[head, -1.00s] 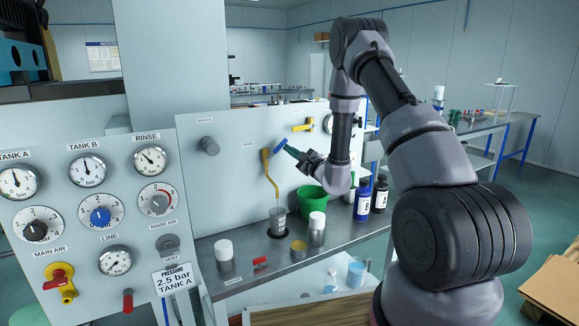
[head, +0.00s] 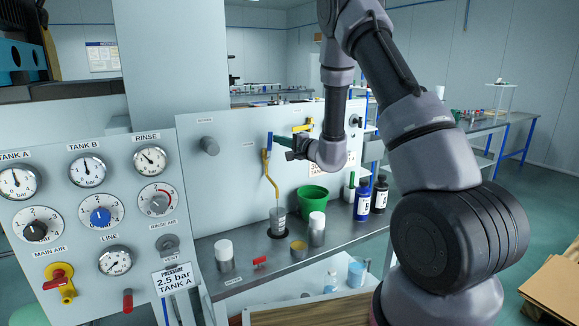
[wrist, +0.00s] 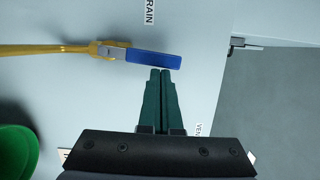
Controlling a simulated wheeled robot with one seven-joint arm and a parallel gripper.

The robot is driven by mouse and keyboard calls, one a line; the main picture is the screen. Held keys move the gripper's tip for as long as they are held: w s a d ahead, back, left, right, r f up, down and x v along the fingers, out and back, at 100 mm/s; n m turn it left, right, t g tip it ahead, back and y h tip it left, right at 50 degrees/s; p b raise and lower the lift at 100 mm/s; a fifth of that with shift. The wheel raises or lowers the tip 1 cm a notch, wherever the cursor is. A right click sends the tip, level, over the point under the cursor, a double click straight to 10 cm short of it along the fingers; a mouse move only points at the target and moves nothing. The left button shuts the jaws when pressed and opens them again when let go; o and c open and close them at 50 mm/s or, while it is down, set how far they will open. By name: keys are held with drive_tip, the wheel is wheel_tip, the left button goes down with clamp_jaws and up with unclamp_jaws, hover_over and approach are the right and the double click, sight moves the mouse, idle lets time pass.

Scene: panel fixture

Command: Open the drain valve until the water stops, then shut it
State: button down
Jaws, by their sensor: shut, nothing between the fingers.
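The drain valve's blue lever (head: 269,141) stands upright above its yellow pipe (head: 267,165) on the pale panel. In the wrist view the lever (wrist: 153,59) lies roughly in line with the pipe (wrist: 50,49), beside a label ending "RAIN". My gripper (head: 274,139) is shut and empty, just right of the lever. In the wrist view its green fingertips (wrist: 161,71) are close beside the lever; I cannot tell if they touch. The pipe curves down over a clear container (head: 277,219) on the bench. I cannot make out whether water is running.
Another yellow handle (head: 303,126) is behind my wrist. A gauge panel (head: 60,180) fills the left. A grey knob (head: 209,145) sticks out left of the drain.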

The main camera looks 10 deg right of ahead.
drive_tip(key=shift+a+r+n, duration=0.1)
drive_tip(key=shift+a+n, duration=0.1)
drive_tip(key=shift+n, duration=0.2)
idle(0.3)
